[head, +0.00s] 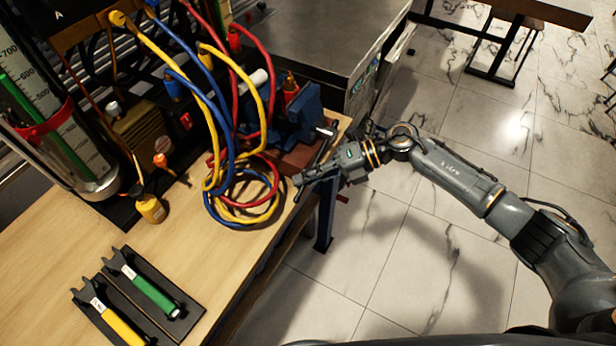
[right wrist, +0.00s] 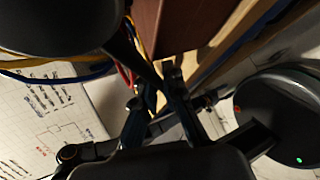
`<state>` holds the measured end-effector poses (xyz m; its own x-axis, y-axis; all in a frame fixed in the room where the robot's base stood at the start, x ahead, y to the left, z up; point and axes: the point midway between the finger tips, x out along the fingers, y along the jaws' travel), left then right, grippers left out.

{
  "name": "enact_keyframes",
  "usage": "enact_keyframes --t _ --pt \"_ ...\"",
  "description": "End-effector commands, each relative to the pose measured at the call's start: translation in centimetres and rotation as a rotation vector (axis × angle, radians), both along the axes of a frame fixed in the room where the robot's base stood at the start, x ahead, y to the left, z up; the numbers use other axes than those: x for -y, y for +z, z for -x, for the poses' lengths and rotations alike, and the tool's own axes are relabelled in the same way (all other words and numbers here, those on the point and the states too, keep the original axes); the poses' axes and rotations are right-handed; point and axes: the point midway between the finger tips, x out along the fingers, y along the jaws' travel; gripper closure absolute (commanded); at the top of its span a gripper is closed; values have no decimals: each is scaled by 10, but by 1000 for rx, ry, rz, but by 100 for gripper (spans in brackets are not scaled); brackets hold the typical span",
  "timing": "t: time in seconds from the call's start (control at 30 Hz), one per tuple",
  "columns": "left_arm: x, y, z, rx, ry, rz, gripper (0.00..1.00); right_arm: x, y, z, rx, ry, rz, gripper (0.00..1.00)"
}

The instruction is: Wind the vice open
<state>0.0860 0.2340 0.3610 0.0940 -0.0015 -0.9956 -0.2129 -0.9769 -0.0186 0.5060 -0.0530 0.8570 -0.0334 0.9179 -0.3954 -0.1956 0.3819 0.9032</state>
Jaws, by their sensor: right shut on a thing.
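The blue vice (head: 303,112) is mounted at the right end of the wooden bench, above a reddish-brown block. Its bright screw end (head: 326,131) faces right, towards my arm. A thin dark handle bar runs down from there towards my right gripper (head: 303,179), which is at the bench's right edge, below the vice. In the right wrist view, the fingers of the right gripper (right wrist: 158,98) are closed in on a dark bar, which I take for the vice handle. The exact contact is dark and partly hidden. My left gripper is not in view.
Coiled blue, yellow and red hoses (head: 243,195) lie on the bench just left of the gripper. Marble floor (head: 420,255) is open right of the bench.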

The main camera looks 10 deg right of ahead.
Motion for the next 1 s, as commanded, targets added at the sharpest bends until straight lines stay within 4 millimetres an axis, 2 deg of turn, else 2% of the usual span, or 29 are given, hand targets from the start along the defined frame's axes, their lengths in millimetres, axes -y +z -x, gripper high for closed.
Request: enact_keyframes --t 0.03,0.07,0.1,0.17,0.47,0.57,0.67,1.0 --pt "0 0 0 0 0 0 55 -3 3 -2 5 -4 -7 100" --pt "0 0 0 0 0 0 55 -3 3 -2 5 -4 -7 87" --pt "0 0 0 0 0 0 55 -3 3 -2 5 -4 -7 79" --pt "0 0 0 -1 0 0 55 -2 3 -2 3 -4 -7 68" --pt "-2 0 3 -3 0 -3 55 0 2 -1 1 -2 -4 68" --pt "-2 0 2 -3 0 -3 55 6 4 -2 0 -4 -3 68" --pt "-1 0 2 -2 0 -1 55 20 9 -2 1 -5 -1 68" --pt "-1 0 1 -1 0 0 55 83 38 -5 2 -3 -3 68"
